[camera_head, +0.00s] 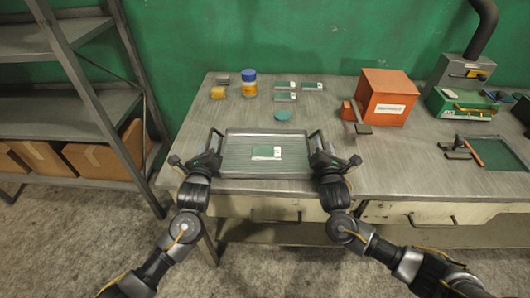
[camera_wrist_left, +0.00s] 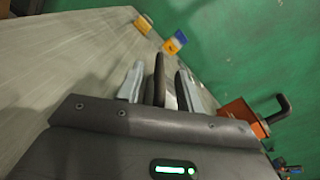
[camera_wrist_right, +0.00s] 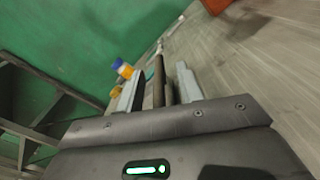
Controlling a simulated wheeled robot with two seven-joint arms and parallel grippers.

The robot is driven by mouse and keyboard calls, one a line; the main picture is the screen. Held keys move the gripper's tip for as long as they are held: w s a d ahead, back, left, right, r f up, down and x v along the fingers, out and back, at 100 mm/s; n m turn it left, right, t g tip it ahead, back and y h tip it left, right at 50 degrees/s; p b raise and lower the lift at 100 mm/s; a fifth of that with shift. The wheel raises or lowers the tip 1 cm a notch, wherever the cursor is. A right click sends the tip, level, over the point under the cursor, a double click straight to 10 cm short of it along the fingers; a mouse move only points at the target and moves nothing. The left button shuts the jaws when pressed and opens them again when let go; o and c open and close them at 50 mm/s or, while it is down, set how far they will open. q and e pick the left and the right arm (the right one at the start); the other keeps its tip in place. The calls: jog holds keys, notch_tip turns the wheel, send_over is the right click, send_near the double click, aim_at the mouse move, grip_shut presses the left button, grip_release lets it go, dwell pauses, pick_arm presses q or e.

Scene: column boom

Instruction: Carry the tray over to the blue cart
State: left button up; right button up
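The grey metal tray (camera_head: 296,163) lies flat near the front edge of the workbench, with a dark handle at each end. A green card with a white label (camera_head: 262,154) lies in it. My left gripper (camera_head: 212,152) is at the tray's left handle; in the left wrist view the dark handle bar (camera_wrist_left: 161,82) stands between the two fingers, with a gap showing. My right gripper (camera_head: 320,152) is at the right handle; in the right wrist view that bar (camera_wrist_right: 158,82) stands between the fingers with gaps on both sides. No blue cart is in view.
The workbench (camera_head: 215,106) holds a blue-capped yellow jar (camera_head: 249,83), several small green-white pieces (camera_head: 286,97), a teal disc (camera_head: 283,115) and an orange box (camera_head: 385,98). A metal shelf (camera_head: 60,110) with cardboard boxes stands left. Concrete floor (camera_head: 110,235) is open in front.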

pick_arm(q)
jog(key=shift+w, duration=0.5)
pick_arm(e)
jog(key=shift+w, duration=0.5)
pick_arm(q)
grip_shut()
pick_arm(e)
grip_shut()
pick_arm(q)
jog(key=shift+r, duration=0.1)
pick_arm(e)
jog(key=shift+r, duration=0.15)
